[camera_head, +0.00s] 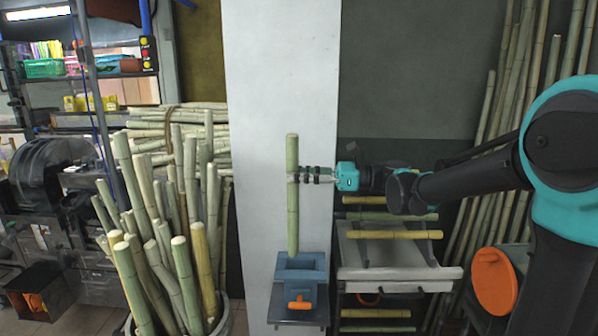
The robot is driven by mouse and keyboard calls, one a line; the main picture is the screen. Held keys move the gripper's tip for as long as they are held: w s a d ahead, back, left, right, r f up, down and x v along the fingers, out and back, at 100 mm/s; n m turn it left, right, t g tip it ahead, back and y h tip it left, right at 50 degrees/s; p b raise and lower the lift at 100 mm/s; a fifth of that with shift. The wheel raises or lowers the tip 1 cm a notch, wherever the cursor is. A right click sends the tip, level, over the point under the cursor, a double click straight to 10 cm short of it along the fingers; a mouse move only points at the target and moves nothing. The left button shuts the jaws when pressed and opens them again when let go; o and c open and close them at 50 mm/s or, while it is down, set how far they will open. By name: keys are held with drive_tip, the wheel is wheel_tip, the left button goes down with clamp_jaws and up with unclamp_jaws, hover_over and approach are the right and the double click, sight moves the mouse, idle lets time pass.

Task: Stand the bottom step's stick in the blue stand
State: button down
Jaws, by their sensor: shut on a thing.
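A green cane stick (292,220) stands upright in the middle of the view. My gripper (299,177) comes in from the right and is shut on it a little above its middle. The blue stand (313,277) is directly below, with a square opening on top and an orange handle or knob (300,304) on its front. The stick's lower end shows just at the stand's back rim. I cannot tell whether it is inside the opening or still above it.
A grey stepped rack (357,254) right of the stand bears several short sticks, one on its upper face (394,235). A bin of tall canes (187,285) is at left. An orange disc (494,281) is at right. A white column (262,90) rises behind.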

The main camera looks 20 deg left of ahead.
drive_tip(key=shift+f, duration=6.5)
drive_tip(key=c, duration=1.1)
unclamp_jaws()
drive_tip(key=o, duration=0.5)
drive_tip(key=shift+o, duration=0.2)
drive_tip(key=w+d, duration=0.1)
drive_tip(key=d, duration=0.6)
